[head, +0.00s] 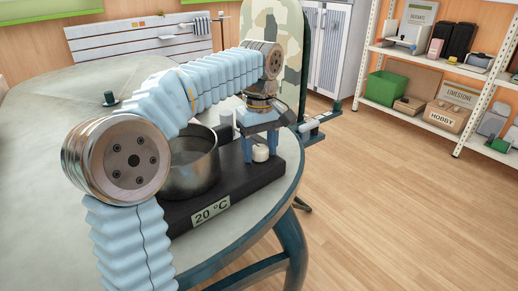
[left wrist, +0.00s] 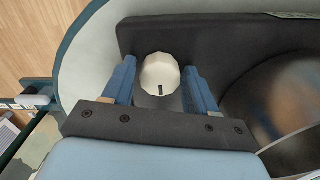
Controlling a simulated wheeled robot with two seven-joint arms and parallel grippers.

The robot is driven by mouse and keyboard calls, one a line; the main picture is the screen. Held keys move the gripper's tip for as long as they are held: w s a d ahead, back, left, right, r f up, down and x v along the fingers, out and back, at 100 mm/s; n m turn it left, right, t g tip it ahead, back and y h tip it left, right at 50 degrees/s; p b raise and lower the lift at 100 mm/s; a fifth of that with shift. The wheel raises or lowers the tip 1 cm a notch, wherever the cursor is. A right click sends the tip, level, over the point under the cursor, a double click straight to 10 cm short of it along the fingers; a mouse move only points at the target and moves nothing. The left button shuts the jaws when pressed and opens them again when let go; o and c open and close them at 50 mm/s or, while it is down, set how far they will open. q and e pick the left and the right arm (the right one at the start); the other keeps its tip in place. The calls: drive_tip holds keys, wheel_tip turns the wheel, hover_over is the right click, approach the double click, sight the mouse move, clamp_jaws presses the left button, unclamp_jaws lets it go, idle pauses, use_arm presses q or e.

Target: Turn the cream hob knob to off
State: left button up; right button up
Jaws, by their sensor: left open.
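The cream knob (head: 260,153) is on the right end of the black hob (head: 231,190). It also shows in the left wrist view (left wrist: 160,72), with a dark mark on its face at the side nearest the gripper. My left gripper (head: 262,157) is over the knob and open. Its two blue fingers (left wrist: 161,85) stand on either side of the knob, with a small gap visible on each side. A metal pot (head: 193,172) stands on the hob to the left of the knob. My right gripper is not in view.
The hob has a "20 °C" label (head: 210,211) on its front. It sits near the rounded edge of the grey table (head: 60,110). A camouflage ironing board (head: 277,30) stands behind, and a shelf rack (head: 430,115) with boxes is at the right.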

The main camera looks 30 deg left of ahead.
use_arm(q)
drive_tip(key=c, duration=1)
drive_tip(key=shift+r+n+p, duration=0.2)
drive_tip(key=shift+n+p, duration=0.25)
drive_tip(key=shift+n, duration=0.65)
drive_tip(key=shift+c, duration=0.2)
drive_tip(key=shift+n, duration=1.1)
drive_tip(key=n+p, duration=0.1)
drive_tip(key=n, duration=0.2)
drive_tip(key=shift+f, duration=0.2)
drive_tip(key=n+p, duration=0.1)
drive_tip(key=n, duration=0.3)
drive_tip(key=shift+r, duration=0.1)
drive_tip(key=n, duration=0.3)
drive_tip(key=shift+f+n, duration=0.2)
drive_tip(key=shift+n, duration=0.2)
